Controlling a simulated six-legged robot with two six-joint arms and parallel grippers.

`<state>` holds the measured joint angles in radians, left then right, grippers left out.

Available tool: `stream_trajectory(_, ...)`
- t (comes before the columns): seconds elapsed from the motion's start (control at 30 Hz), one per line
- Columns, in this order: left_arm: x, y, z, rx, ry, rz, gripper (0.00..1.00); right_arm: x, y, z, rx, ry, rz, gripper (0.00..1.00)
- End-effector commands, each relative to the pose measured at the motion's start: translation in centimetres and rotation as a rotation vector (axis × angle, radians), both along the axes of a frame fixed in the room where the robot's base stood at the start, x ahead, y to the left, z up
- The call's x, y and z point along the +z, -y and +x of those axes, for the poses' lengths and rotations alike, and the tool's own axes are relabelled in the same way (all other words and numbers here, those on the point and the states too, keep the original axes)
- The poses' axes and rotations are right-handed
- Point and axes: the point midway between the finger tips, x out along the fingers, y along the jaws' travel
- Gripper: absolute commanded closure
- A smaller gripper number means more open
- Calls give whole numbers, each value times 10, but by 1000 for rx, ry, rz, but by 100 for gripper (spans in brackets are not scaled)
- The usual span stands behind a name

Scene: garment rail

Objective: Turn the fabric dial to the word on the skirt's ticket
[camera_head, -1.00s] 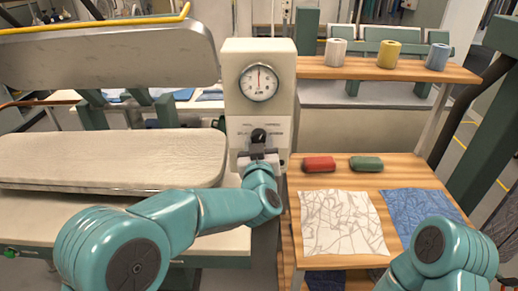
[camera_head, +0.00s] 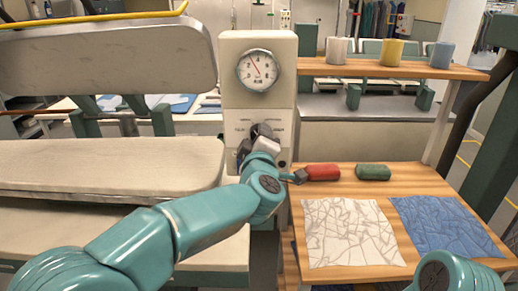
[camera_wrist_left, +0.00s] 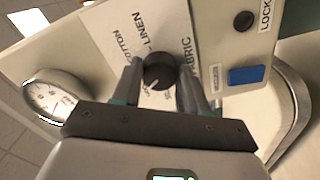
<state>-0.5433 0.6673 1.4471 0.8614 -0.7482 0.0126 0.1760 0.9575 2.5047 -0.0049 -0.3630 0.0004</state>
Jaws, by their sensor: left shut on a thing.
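The black fabric dial (camera_head: 261,130) sits on the front of the cream control box (camera_head: 230,108). The wrist view shows the dial (camera_wrist_left: 159,72) close up, with a pale mark at its lower-left edge. The words LINEN, COTTON and FABRIC are printed around it; another label is partly hidden by a finger. My left gripper (camera_wrist_left: 160,88) is shut on the dial, one finger on each side. It also shows in the head view (camera_head: 260,143), rolled to a tilt. My right gripper is out of view; only part of that arm shows. I cannot make out any skirt or ticket.
A round gauge (camera_head: 257,70) is above the dial. A blue button (camera_wrist_left: 246,75) is near the label LOCK. The padded press (camera_head: 110,165) lies left. On the wooden table (camera_head: 410,182) are red (camera_head: 322,172) and green (camera_head: 373,172) items, a white cloth (camera_head: 350,232) and a blue cloth (camera_head: 445,228).

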Motion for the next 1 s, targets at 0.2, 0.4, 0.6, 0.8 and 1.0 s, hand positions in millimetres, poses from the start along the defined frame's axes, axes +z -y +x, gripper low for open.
stream_trajectory(0.2,-3,0,0,1,2,-206,88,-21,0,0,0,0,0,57)
stream_trajectory(0.4,-2,-1,0,2,1,-396,88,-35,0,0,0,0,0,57)
stream_trajectory(0.6,-1,-1,0,1,1,-577,88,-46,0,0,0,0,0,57)
stream_trajectory(0.8,-1,-1,0,3,-1,-728,88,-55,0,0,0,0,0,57)
stream_trajectory(1.0,0,-1,0,4,-1,-837,88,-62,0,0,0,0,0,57)
